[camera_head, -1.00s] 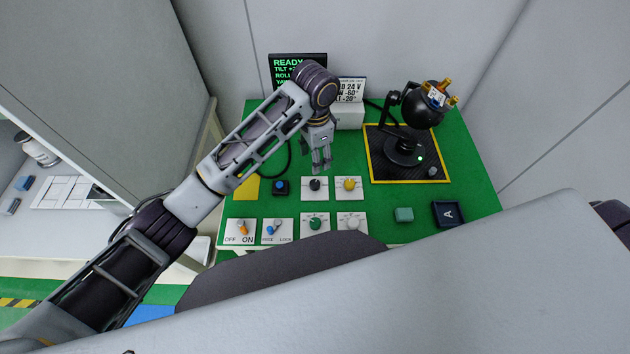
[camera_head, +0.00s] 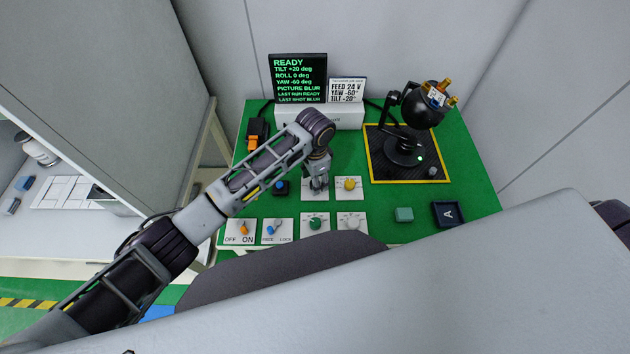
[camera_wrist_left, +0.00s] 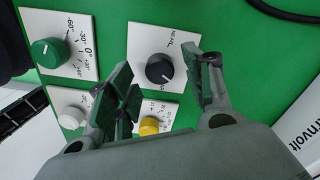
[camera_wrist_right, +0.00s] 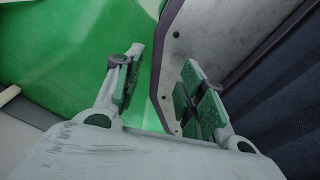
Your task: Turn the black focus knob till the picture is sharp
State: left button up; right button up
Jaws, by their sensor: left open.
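The black focus knob (camera_wrist_left: 159,69) sits on a white plate (camera_wrist_left: 145,42) in the left wrist view, with a white pointer line. My left gripper (camera_wrist_left: 168,72) is open, its fingers on either side of the knob; I cannot tell if they touch it. In the head view my left gripper (camera_head: 317,186) is over the knob's plate (camera_head: 306,196) and hides most of the knob. The screen (camera_head: 298,78) reads READY, tilt +20, roll 0, yaw -60 and PICTURE BLUR. My right gripper (camera_wrist_right: 163,72) is open and empty, away from the panel.
A yellow knob (camera_head: 350,184) is right of the black one, a blue button (camera_head: 281,187) left. Green (camera_head: 316,223) and white (camera_head: 352,222) knobs and two switches (camera_head: 243,229) (camera_head: 272,228) are nearer. The gimbal camera (camera_head: 424,104) stands on a black mat (camera_head: 443,151).

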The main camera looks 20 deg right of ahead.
pick_arm(q)
jog(key=shift+f, duration=0.85)
jog(key=shift+c, duration=0.4)
jog(key=c, duration=0.7)
jog(key=shift+c, duration=1.2)
pick_arm(e)
jog(key=shift+a, duration=0.25)
